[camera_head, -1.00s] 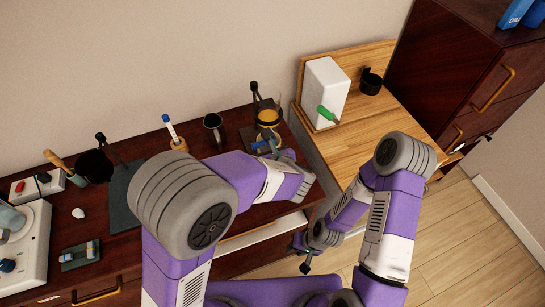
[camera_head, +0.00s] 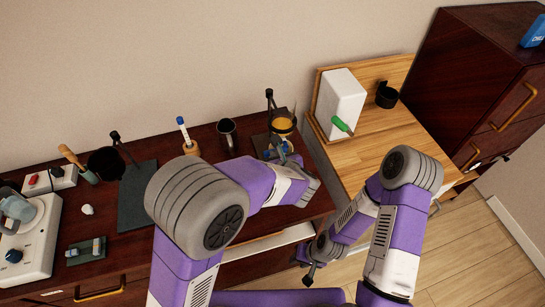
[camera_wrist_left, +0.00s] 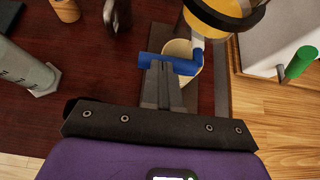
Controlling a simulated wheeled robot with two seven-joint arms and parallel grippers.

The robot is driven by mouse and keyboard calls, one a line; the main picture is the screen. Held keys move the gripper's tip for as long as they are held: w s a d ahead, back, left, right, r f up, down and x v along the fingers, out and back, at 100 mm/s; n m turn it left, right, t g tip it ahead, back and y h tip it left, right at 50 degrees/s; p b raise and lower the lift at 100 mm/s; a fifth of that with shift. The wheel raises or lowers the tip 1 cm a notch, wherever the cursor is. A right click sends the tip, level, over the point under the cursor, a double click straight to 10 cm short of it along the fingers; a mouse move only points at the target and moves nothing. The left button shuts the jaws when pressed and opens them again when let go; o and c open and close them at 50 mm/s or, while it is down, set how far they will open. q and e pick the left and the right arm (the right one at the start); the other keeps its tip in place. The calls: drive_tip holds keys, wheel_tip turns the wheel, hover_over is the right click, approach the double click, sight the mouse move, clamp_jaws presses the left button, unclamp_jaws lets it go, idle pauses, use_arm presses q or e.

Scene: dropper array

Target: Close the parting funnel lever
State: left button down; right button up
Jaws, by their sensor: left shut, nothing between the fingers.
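The parting funnel (camera_head: 283,122) holds yellow liquid and hangs in a dark stand (camera_head: 269,105) at the right end of the dark table. In the left wrist view the funnel (camera_wrist_left: 222,8) is at the top, with its blue lever (camera_wrist_left: 168,63) below it, lying roughly crosswise. A pale cup (camera_wrist_left: 180,50) stands under the outlet. My left gripper (camera_wrist_left: 161,68) is shut and empty, its tips at the lever; whether they touch it I cannot tell. In the head view my left gripper (camera_head: 284,158) is partly hidden. My right gripper (camera_head: 308,275) hangs low in front of the table; its jaws are too small to judge.
A dark mug (camera_head: 228,135) and a wooden holder (camera_head: 191,148) stand left of the funnel. A wooden side table (camera_head: 375,150) to the right carries a white block (camera_head: 341,100), a green-handled tool (camera_head: 342,125) and a black holder (camera_head: 387,97). A dark cabinet (camera_head: 480,80) stands farther right.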

use_arm(q)
drive_tip(key=shift+a+r, duration=0.1)
drive_tip(key=r+p+v, duration=0.1)
drive_tip(key=p+v, duration=0.2)
drive_tip(key=v, duration=1.1)
drive_tip(key=shift+w+r, duration=0.1)
